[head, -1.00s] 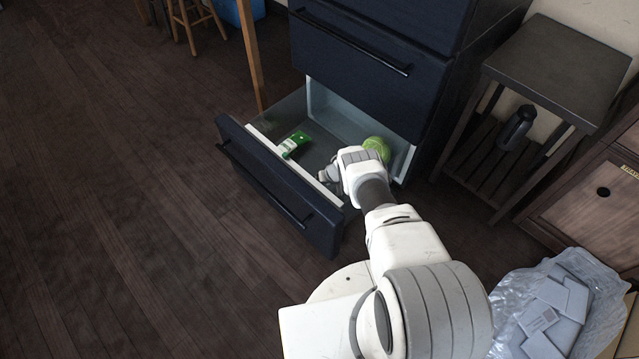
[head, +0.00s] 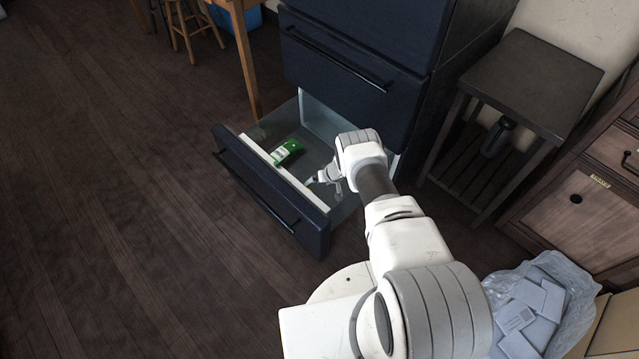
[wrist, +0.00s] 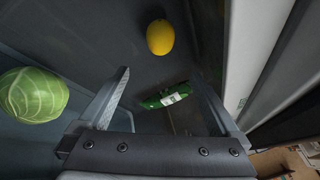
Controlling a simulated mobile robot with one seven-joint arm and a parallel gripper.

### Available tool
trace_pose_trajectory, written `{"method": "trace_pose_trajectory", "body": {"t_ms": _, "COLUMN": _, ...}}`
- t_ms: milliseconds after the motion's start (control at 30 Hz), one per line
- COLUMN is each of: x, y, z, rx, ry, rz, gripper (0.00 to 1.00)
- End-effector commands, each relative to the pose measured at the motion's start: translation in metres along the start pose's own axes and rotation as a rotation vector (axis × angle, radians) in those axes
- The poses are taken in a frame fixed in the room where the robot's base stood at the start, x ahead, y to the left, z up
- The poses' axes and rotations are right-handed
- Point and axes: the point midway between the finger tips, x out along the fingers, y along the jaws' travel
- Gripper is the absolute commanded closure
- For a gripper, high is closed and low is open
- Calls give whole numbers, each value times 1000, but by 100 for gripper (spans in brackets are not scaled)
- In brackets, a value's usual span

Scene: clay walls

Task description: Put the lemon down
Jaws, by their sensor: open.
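The yellow lemon (wrist: 160,37) lies on the drawer floor in the wrist view, beyond my fingertips and apart from them. It does not show in the head view, where my arm covers part of the drawer. My gripper (wrist: 160,76) is open, with nothing between its fingers. In the head view my gripper (head: 326,178) is over the open bottom drawer (head: 262,198), near its front right part.
A green packet (head: 287,152) lies in the drawer; it also shows in the wrist view (wrist: 166,95). A green cabbage (wrist: 33,95) is at the left of the wrist view. A dark side table (head: 535,80) and a plastic-wrapped bundle (head: 535,305) stand to the right.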

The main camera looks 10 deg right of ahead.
Motion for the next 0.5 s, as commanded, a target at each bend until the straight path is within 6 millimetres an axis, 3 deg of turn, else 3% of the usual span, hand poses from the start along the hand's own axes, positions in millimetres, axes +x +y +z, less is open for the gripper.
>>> {"method": "trace_pose_trajectory", "body": {"t_ms": 133, "x": -10, "y": -5, "z": -3, "rx": 0, "ry": 0, "rz": 0, "gripper": 2}}
{"method": "trace_pose_trajectory", "body": {"t_ms": 500, "x": -12, "y": -6, "z": -4, "rx": -1, "ry": 0, "rz": 0, "gripper": 2}}
